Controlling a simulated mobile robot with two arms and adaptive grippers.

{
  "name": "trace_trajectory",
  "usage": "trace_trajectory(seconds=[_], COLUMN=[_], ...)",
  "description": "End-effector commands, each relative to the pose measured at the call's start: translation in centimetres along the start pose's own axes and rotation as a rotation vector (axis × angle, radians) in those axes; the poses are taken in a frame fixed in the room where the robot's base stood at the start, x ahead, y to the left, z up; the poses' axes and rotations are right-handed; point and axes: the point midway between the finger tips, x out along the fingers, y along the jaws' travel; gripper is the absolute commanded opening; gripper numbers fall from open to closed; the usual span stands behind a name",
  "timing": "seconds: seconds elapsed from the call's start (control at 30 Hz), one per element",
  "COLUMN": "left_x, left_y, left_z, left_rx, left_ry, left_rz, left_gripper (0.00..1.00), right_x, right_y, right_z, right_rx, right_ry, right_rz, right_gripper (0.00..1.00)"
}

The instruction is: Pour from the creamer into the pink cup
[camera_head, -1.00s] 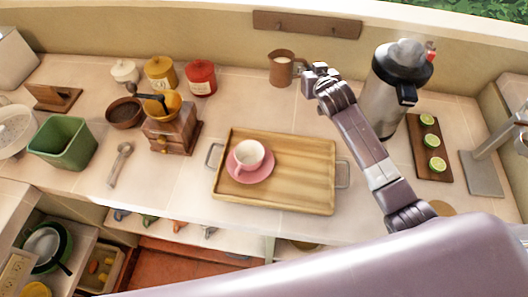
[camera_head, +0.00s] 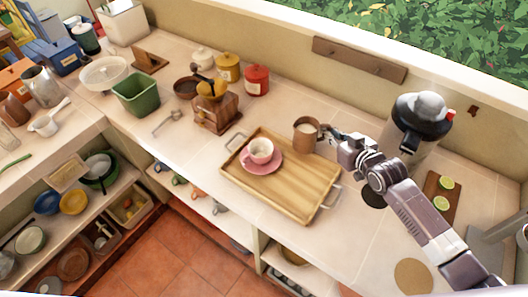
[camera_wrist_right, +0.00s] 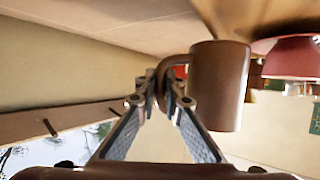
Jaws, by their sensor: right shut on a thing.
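The creamer (camera_head: 305,133) is a small brown jug with pale contents, upright over the tray's back right part in the head view. My right gripper (camera_head: 325,133) is shut on its handle from the right. In the right wrist view the creamer (camera_wrist_right: 219,85) shows large, with its handle between the fingers of the gripper (camera_wrist_right: 173,88). The pink cup (camera_head: 260,151) stands upright on a pink saucer (camera_head: 265,168) on the wooden tray (camera_head: 292,190), left of the creamer and apart from it. My left gripper is not seen.
A coffee grinder (camera_head: 216,112) stands behind and left of the tray. Yellow (camera_head: 228,68) and red (camera_head: 257,80) jars line the wall. A steel dispenser (camera_head: 420,125) is at right, near my arm. The tray's front right part is bare.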

Motion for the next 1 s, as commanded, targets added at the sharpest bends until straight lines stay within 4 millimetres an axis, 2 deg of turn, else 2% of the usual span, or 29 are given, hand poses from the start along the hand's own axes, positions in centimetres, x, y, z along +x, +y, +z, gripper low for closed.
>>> trace_trajectory(seconds=[0.53,1.0], left_x=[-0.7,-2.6], left_y=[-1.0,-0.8], left_z=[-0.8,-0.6], left_rx=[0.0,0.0], left_ry=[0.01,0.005], left_rz=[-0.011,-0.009], left_gripper=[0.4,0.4], right_x=[-0.3,-0.8], right_y=[-0.3,-1.8], right_z=[-0.7,-2.6], right_rx=[-0.018,-0.208], right_ry=[0.004,-0.037], right_rz=[0.006,0.084], right_gripper=[0.0,0.0])
